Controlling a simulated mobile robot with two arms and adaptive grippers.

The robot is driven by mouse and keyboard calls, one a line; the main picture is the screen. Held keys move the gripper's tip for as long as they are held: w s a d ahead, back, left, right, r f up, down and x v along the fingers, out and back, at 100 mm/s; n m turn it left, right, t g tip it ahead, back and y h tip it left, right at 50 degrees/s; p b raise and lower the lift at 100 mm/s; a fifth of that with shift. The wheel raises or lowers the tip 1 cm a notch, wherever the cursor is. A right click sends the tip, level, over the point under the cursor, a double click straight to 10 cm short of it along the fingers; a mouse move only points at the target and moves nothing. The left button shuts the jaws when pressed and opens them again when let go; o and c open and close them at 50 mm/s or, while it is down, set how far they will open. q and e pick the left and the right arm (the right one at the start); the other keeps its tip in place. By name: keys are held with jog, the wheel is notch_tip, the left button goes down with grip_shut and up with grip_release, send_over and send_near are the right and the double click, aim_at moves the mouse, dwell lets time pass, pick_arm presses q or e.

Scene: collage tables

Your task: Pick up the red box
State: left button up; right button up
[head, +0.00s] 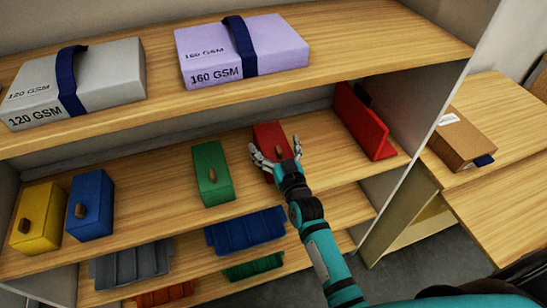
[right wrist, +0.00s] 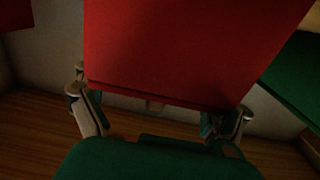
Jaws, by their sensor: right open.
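The red box (head: 270,136) stands on the middle shelf, between the green box and a red upright folder. It has a small brown knob on its front. My right gripper (head: 276,160) is open at the front of the red box, its fingers spread to either side of the knob. In the right wrist view the red box (right wrist: 190,50) fills the upper middle, and the open fingers of my right gripper (right wrist: 158,122) show at its left and right lower edges. Whether they touch it cannot be told. My left gripper is not in view.
The green box (head: 212,172) stands left of the red box; blue (head: 92,200) and yellow (head: 38,215) boxes stand farther left. The red folder (head: 361,122) is close on the right, before the shelf's side panel (head: 415,105). Paper packs (head: 240,50) lie on the shelf above.

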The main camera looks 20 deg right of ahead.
jog(key=shift+c, duration=0.4)
jog(key=shift+r, duration=0.1)
grip_shut()
